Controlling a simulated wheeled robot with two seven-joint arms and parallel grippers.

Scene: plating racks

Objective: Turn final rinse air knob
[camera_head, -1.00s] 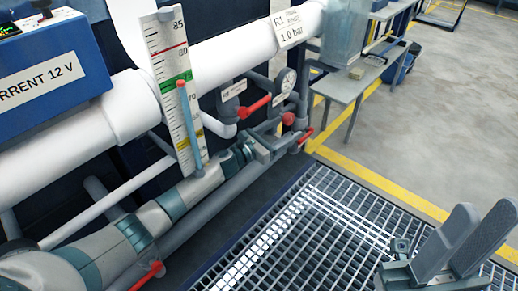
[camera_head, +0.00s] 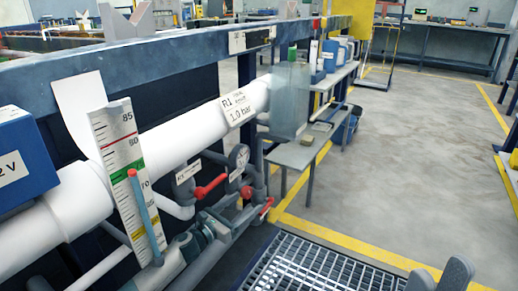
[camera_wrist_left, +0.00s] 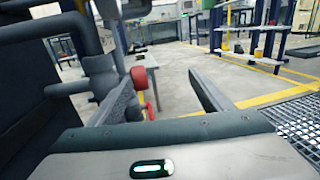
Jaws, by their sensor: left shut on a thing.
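The round red knob (camera_head: 246,192) is on the pipework below the R1 sign, beside a gauge. It also shows in the left wrist view (camera_wrist_left: 139,77), between my fingers and close to the left one. My left gripper (camera_head: 238,210) reaches along the pipes to it and is shut on it; the exact contact is hard to see. In the left wrist view the fingers (camera_wrist_left: 160,82) stand well apart. My right gripper (camera_head: 439,268) is at the bottom right, its two fingers apart and empty, only the tips showing.
A red lever handle (camera_head: 211,187) is left of the knob and another (camera_head: 267,207) lies below right. A small grey table (camera_head: 296,155) is behind. Floor grating (camera_head: 300,265) lies right.

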